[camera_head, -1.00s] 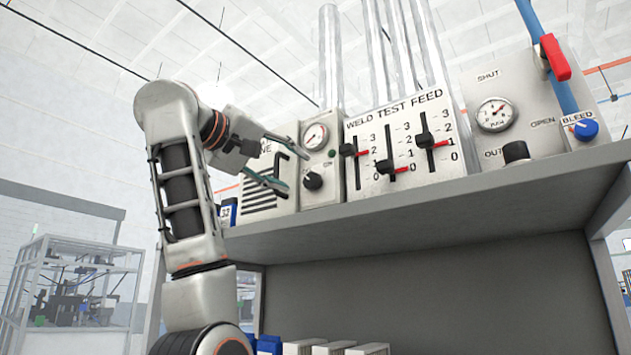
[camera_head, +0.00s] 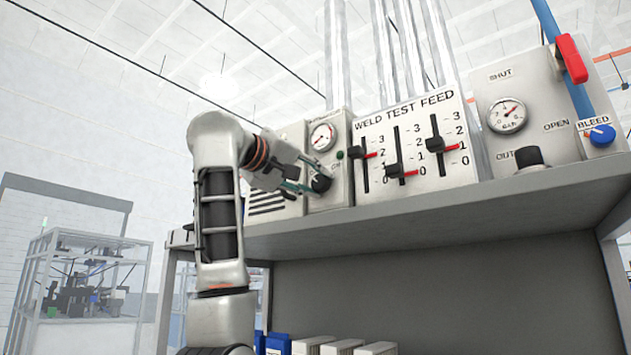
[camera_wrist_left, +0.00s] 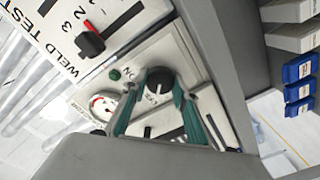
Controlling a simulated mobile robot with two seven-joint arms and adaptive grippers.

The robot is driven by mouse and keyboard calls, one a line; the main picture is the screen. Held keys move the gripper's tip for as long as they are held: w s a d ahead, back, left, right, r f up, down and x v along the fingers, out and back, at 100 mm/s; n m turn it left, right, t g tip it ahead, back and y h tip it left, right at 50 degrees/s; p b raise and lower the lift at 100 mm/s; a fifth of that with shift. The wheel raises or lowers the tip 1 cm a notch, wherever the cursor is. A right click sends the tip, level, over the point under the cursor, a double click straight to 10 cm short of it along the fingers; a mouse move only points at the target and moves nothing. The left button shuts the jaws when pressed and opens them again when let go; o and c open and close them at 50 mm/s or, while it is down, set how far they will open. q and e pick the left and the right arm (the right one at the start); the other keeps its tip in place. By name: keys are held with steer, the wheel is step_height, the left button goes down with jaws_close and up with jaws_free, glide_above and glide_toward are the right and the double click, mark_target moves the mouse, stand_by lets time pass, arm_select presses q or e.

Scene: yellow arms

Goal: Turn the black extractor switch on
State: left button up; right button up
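The black extractor switch (camera_head: 321,183) is a round knob on a pale panel, below a small gauge and a green lamp. An ON label is beside it. In the left wrist view the knob (camera_wrist_left: 160,81) lies between my left fingertips, close to the right-hand finger, with a gap to the other. My left gripper (camera_head: 312,182) is open at the knob; its fingers (camera_wrist_left: 156,88) point at the panel. I cannot tell whether either finger touches the knob, nor its exact pointer position. My right gripper is not in view.
The weld test feed panel (camera_head: 415,150) with three sliders stands right of the switch panel. Further right are a gauge panel (camera_head: 527,125), a red-handled lever (camera_head: 572,58) and a blue bleed knob (camera_head: 601,135). All stand on a grey shelf (camera_head: 420,215).

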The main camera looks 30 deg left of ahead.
arm_select(q)
steer(key=shift+m, duration=0.3)
steer(key=m+b, duration=0.1)
steer(key=m, duration=0.1)
steer(key=shift+f+m, duration=0.1)
steer(key=shift+m, duration=0.3)
steer(key=m+b, duration=0.1)
steer(key=m, duration=0.3)
steer(key=shift+m, duration=0.3)
steer(key=m, duration=0.9)
steer(key=shift+m, duration=0.4)
steer(key=o, duration=1.1)
steer(key=shift+d, duration=0.1)
